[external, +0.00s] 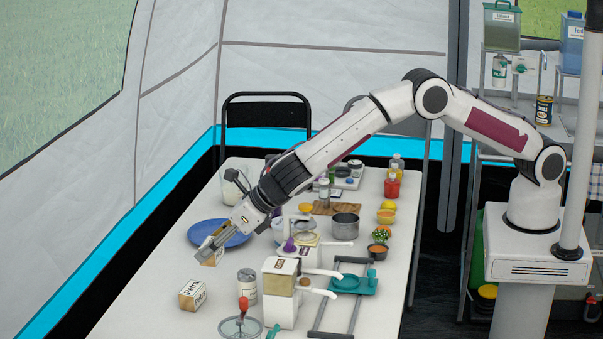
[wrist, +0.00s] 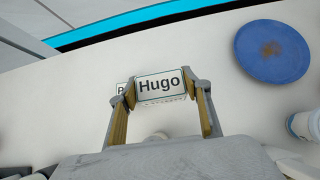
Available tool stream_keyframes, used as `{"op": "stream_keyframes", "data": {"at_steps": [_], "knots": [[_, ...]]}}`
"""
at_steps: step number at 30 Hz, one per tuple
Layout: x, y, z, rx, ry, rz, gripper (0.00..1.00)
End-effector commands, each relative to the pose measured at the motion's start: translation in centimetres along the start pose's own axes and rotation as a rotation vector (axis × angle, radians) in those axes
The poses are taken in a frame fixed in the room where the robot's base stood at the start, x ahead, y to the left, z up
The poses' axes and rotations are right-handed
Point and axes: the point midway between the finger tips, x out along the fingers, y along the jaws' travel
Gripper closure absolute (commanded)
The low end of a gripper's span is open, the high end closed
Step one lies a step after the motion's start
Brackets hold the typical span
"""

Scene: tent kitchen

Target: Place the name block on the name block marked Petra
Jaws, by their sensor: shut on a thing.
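My gripper (external: 208,247) is shut on a white name block marked Hugo (wrist: 160,84), one finger on each side of it in the wrist view. In the external view this held block (external: 213,258) shows partly below the fingers, above the table. The name block marked Petra (external: 192,295) stands on the table near its left edge, apart from and nearer the camera than the held block in that view.
A blue plate (external: 205,231) lies behind the gripper, and at right in the wrist view. The table (external: 150,310) is bare around the Petra block's left.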

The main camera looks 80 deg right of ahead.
Motion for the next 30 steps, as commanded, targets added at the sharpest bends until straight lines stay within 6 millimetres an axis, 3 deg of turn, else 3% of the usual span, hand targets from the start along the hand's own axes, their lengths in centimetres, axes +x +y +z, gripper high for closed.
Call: {"op": "stream_keyframes", "data": {"at_steps": [15,30], "knots": [[0.4,4.1,2.9,0.022,-0.001,-0.020,0.74],[-0.4,6.9,5.1,0.030,-0.002,-0.028,0.74]]}}
